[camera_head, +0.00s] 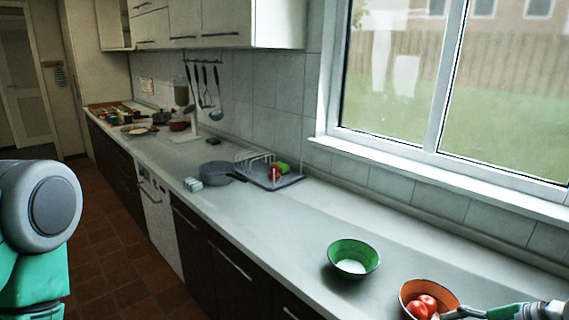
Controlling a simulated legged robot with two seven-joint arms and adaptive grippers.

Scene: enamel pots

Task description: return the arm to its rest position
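My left arm (38,235) shows at the left edge as a teal link with a grey round joint. Its gripper is out of view. My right arm (540,311) comes in at the bottom right corner, low over the counter. My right gripper (445,315) is partly cut off by the bottom edge, at the right side of an orange bowl (408,290). Red tomatoes (427,302) lie in that bowl. I cannot tell whether the fingers are open or shut, or whether they touch the bowl or tomatoes.
A green bowl (353,248) stands left of the orange bowl on the long counter (290,232). Farther back are a grey pan (215,172), a dish rack (262,180) and several pots. The middle counter is clear. A window (450,80) is behind.

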